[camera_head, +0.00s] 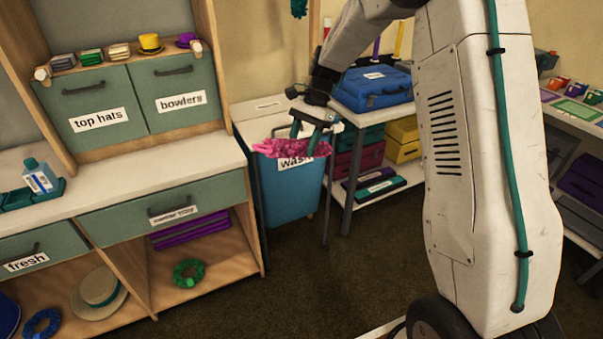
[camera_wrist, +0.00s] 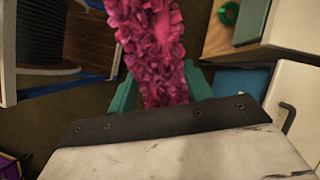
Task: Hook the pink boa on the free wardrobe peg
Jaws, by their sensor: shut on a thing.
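The pink boa (camera_head: 268,149) shows in the camera_head view across the top of the blue bin labelled "wash". My gripper (camera_head: 312,122) is above it, pointing down. In the camera_wrist view the ruffled boa (camera_wrist: 150,35) runs between the two teal fingers of my gripper (camera_wrist: 160,82), which is shut on it. I cannot tell whether the boa touches the bin. A dark green thing (camera_head: 299,8) hangs at the top edge. I cannot make out a free wardrobe peg; two round wooden ends (camera_head: 42,73) flank the small hat shelf.
The blue bin (camera_head: 290,195) stands between the green-drawered cabinet (camera_head: 150,205) and a shelf table with a blue case (camera_head: 372,87). A bottle (camera_head: 40,178) stands on the left counter. The dark floor (camera_head: 310,275) in front is clear. My white arm blocks the right side.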

